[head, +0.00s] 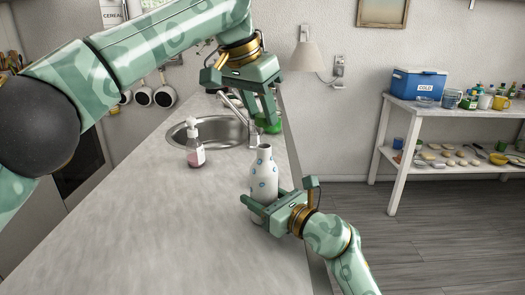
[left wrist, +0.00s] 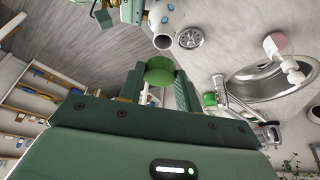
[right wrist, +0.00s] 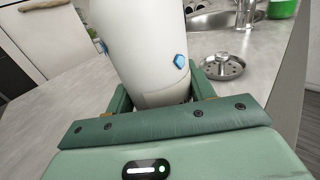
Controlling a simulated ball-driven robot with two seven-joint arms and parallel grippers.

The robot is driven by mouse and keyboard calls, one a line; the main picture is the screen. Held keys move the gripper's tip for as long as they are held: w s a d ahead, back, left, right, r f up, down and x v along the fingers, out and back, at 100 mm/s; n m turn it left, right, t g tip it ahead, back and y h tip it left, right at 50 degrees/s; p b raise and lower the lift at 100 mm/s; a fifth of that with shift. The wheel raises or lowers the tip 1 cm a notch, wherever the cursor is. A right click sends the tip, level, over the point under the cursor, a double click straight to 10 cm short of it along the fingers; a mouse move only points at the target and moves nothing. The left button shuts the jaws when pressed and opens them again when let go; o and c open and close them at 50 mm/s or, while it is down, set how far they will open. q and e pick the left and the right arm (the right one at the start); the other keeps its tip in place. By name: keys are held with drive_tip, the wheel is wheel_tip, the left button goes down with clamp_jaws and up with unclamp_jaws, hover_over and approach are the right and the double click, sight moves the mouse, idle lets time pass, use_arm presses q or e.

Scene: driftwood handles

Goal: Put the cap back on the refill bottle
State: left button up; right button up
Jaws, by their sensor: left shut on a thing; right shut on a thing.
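The refill bottle (head: 263,168) is white with blue spots and stands upright near the counter's right edge in the head view. Its bare open mouth (left wrist: 163,43) shows in the left wrist view. My right gripper (head: 266,207) is shut around its lower body, which fills the right wrist view (right wrist: 145,45). My left gripper (head: 262,118) is higher, above and beyond the bottle. It is shut on the green cap (left wrist: 159,71), seen between its fingers in the left wrist view. The cap is apart from the bottle. In the head view I cannot clearly make out the cap.
A sink (head: 212,132) with a tap lies behind the bottle. A pink soap dispenser (head: 195,150) stands left of it. A metal strainer (right wrist: 223,66) lies near the bottle. A green container (right wrist: 283,8) stands by the sink. The counter's front left (head: 150,220) is clear.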

sight(259, 148)
use_arm(q)
drive_tip(key=shift+a+f, duration=0.2)
drive_tip(key=shift+f, duration=1.05)
drive_tip(key=shift+s+f, duration=0.1)
drive_tip(key=shift+f, duration=0.1)
drive_tip(key=shift+f, duration=0.9)
drive_tip(key=shift+f, duration=0.5)
use_arm(e)
clamp_jaws()
use_arm(q)
drive_tip(key=m, duration=0.1)
drive_tip(key=m+g, duration=0.1)
drive_tip(key=m, duration=0.1)
drive_tip(key=m+h, duration=0.1)
drive_tip(key=m, duration=0.1)
drive_tip(key=shift+w+g, duration=0.35)
drive_tip(key=shift+g, duration=0.05)
drive_tip(key=shift+a+m, duration=0.2)
drive_tip(key=shift+m, duration=0.5)
drive_tip(key=o, duration=1.5)
